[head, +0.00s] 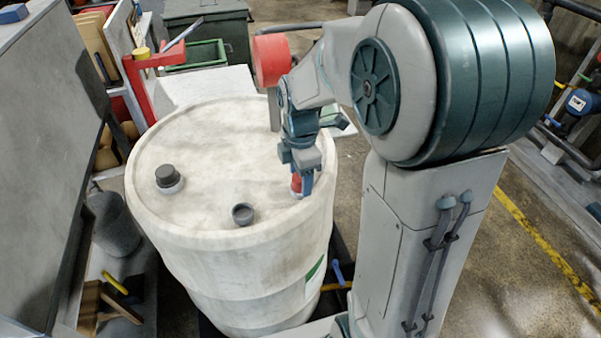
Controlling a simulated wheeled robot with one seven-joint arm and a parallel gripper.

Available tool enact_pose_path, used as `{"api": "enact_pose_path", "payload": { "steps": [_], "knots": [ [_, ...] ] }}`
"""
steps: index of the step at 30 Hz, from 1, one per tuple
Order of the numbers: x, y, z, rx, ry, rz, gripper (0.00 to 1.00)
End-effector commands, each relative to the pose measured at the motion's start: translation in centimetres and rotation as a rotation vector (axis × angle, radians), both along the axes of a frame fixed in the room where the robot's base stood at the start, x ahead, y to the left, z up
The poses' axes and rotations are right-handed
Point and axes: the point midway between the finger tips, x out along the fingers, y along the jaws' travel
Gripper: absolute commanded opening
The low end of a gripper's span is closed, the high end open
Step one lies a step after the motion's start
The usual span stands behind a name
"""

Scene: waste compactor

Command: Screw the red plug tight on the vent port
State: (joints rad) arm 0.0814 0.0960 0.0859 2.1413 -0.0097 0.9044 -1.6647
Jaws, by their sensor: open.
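The red plug (295,184) shows as a small patch at the right part of the white drum's top, right beside my gripper's fingers. Much of it is hidden by the gripper, and I cannot tell whether it sits on a port or touches the fingers. My gripper (303,187) points down at the drum's right rim and is open. The white drum (205,140) stands upright. On its top are a dark grey round fitting with an open-looking centre (242,213) and a dark grey capped fitting (168,177). I cannot tell which is the vent port.
A grey panel (45,150) stands close on the left. A red bracket (135,85) and a green crate (200,53) are behind the drum. A grey cylinder (112,222) stands left of it. Open floor (540,270) lies to the right.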

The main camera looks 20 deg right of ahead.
Motion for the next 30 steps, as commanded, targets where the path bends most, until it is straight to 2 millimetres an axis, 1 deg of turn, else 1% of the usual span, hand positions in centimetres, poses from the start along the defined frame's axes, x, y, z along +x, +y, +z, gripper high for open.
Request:
{"api": "enact_pose_path", "payload": {
  "steps": [6, 9, 14, 17, 24, 27, 30],
  "knots": [
    [-0.04, -0.05, 0.09, 0.000, 0.002, 0.238, 0.56],
    [-0.05, -0.03, 0.07, 0.000, 0.002, 0.316, 0.56],
    [-0.04, 0.00, 0.04, 0.000, 0.001, 0.374, 0.56],
    [-0.03, 0.00, 0.10, 0.000, 0.001, 0.455, 0.56],
    [-0.02, -0.03, 0.13, 0.001, 0.002, 0.718, 0.56],
    [0.00, 0.00, 0.07, 0.000, 0.002, 0.783, 0.56],
    [0.01, -0.01, 0.04, 0.000, 0.001, 0.812, 0.56]
  ]
}}
